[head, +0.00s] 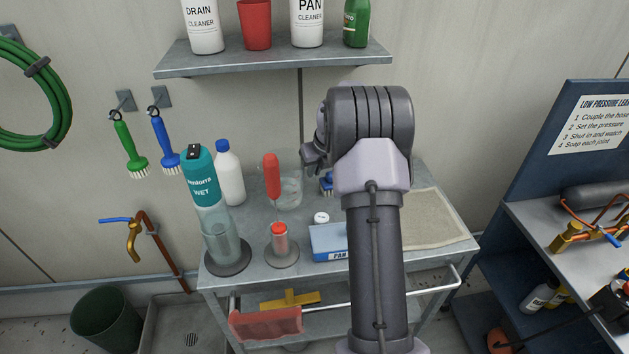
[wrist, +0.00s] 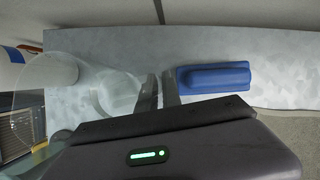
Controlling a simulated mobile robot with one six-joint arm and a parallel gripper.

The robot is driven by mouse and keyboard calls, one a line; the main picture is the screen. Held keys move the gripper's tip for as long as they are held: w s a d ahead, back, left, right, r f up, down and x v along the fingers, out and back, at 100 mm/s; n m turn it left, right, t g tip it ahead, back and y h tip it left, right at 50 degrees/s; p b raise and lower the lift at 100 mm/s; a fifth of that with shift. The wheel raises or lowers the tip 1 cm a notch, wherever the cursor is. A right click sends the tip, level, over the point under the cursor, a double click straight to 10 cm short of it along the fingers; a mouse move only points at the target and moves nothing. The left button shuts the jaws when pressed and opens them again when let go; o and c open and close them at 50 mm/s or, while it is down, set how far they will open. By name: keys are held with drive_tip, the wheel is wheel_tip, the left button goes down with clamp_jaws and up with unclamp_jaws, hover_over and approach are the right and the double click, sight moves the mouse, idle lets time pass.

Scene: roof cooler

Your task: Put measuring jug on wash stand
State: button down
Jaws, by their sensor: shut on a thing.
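The clear measuring jug (head: 291,192) is behind the red-handled tool, at or just above the top of a grey metal stand (head: 255,212). I cannot tell whether its base touches the top, or for certain that this is the wash stand. The jug also shows at the left in the wrist view (wrist: 112,92), see-through, with its round outline to the left of the fingers. My gripper (wrist: 160,90) is shut at the jug's right side, seemingly on its handle. In the head view my gripper (head: 312,157) is partly hidden by my arm.
A blue brush (wrist: 213,77) lies close right of the fingers. A teal bottle (head: 200,175), a white bottle (head: 230,175), a red-handled tool (head: 272,178) and a blue box (head: 328,242) crowd the stand. A beige cloth (head: 428,220) lies at right. A shelf (head: 275,60) hangs above.

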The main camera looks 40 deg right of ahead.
wheel_tip(320, 180, down, 2)
drive_tip(key=shift+f+b, duration=0.15)
drive_tip(key=shift+b, duration=0.15)
drive_tip(key=shift+r+p, duration=0.3)
drive_tip(key=shift+r, duration=0.05)
drive_tip(key=shift+f, duration=0.2)
drive_tip(key=c, duration=1.5)
unclamp_jaws()
drive_tip(key=shift+r, duration=0.3)
drive_tip(key=p+v, duration=0.4)
drive_tip(key=v, duration=0.7)
drive_tip(key=shift+s+r, duration=0.15)
drive_tip(key=shift+r, duration=0.2)
